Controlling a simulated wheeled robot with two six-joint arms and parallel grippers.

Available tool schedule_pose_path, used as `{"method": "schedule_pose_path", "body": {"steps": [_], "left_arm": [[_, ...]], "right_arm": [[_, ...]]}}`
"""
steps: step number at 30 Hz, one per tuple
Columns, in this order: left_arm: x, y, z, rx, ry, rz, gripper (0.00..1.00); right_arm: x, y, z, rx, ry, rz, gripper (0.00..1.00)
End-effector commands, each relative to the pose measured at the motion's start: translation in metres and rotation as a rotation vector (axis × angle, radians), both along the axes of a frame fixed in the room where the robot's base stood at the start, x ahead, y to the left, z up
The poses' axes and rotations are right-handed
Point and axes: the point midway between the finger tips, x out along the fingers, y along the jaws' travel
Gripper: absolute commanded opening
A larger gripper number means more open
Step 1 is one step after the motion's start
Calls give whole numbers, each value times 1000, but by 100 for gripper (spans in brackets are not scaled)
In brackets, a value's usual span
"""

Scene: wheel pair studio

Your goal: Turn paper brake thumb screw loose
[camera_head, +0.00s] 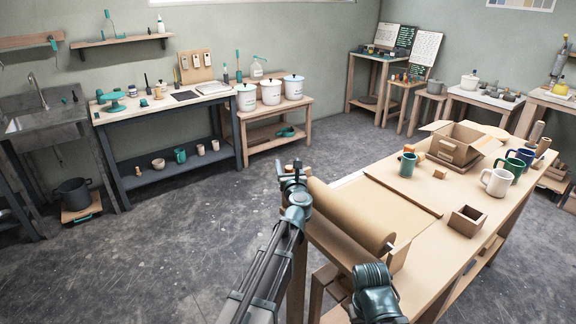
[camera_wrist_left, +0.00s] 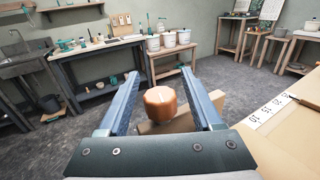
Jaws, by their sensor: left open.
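The thumb screw (camera_wrist_left: 160,103) is an orange-brown knob on a wooden block, seen between my left fingers in the left wrist view. My left gripper (camera_wrist_left: 160,100) is open with one finger on each side of the knob; gaps show on both sides. In the head view my left gripper (camera_head: 293,172) is at the far left corner of the packing table, by the end of the paper roll (camera_head: 345,215), and mostly hides the knob. The brown roll lies across the table's left end. My right gripper's fingers are not seen.
The packing table (camera_head: 440,215) holds an open cardboard box (camera_head: 458,145), several mugs including a white mug (camera_head: 496,182), and a small wooden box (camera_head: 466,220). A ruler strip (camera_wrist_left: 270,110) runs along the table edge. Open floor (camera_head: 190,240) lies to the left.

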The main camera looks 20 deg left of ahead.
Motion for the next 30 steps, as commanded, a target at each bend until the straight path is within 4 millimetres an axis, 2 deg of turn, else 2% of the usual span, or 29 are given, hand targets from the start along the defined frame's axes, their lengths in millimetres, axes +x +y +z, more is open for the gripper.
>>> {"method": "schedule_pose_path", "body": {"steps": [9,11,18,21,30], "left_arm": [[2,1,0,0,0,-1,66],[2,1,0,0,0,-1,57],[2,1,0,0,0,-1,14],[2,1,0,0,0,-1,0],[4,1,0,0,0,66,0]], "right_arm": [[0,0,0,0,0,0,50],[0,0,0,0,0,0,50],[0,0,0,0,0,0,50],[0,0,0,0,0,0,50],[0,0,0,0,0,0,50]]}}
